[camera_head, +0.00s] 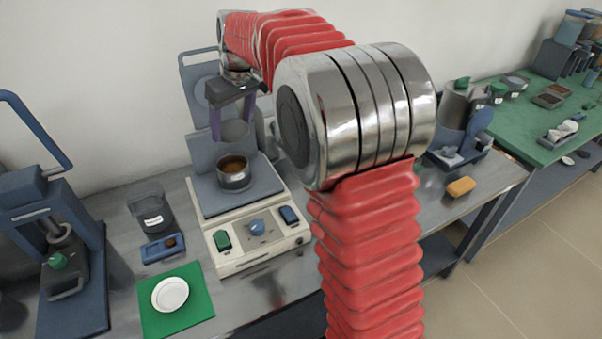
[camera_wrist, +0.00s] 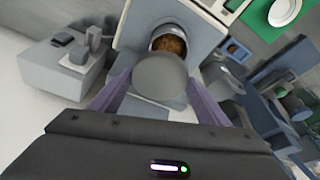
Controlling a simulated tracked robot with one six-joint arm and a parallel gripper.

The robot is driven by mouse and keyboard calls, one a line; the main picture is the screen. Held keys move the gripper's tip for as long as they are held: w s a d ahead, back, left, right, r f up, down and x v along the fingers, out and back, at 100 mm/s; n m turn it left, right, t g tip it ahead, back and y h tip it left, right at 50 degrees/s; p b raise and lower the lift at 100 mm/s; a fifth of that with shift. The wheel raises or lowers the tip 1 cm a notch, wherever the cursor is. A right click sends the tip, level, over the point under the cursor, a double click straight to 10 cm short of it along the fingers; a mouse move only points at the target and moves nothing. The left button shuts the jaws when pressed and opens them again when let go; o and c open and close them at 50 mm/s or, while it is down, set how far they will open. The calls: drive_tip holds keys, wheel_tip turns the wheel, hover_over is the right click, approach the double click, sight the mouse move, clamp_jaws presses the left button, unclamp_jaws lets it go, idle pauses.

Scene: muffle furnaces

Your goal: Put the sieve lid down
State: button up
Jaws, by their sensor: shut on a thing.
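My gripper (camera_head: 234,117) hangs over the machine at the back left, its two purple fingers shut on the sieve lid (camera_head: 236,131), a flat grey disc. In the wrist view the lid (camera_wrist: 161,78) sits between the fingertips. The sieve (camera_head: 234,175), a small metal pan with brown material in it, stands on the grey plate of the cream machine (camera_head: 262,252). The lid is above the sieve and apart from it in the head view. In the wrist view the lid covers part of the sieve (camera_wrist: 172,42).
A green mat (camera_head: 200,316) with a white dish (camera_head: 171,294) lies at the front left. A dark container (camera_head: 151,212) and a small blue tray (camera_head: 163,248) stand left of the machine. A blue press (camera_head: 75,240) is farther left. My arm hides part of the bench.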

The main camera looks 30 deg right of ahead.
drive_tip(key=s+d+f+m, duration=0.1)
drive_tip(key=d+f+m, duration=0.1)
drive_tip(key=d+f, duration=0.6)
drive_tip(key=s+d+f+m+h, duration=0.1)
drive_tip(key=s+d+f+m, duration=0.1)
drive_tip(key=d+f, duration=0.6)
drive_tip(key=d, duration=0.7)
drive_tip(key=shift+s+d+f, duration=0.15)
drive_tip(key=shift+s+d, duration=0.15)
drive_tip(key=shift+f, duration=3.15)
drive_tip(key=shift+f, duration=1.85)
drive_tip(key=shift+f, duration=0.1)
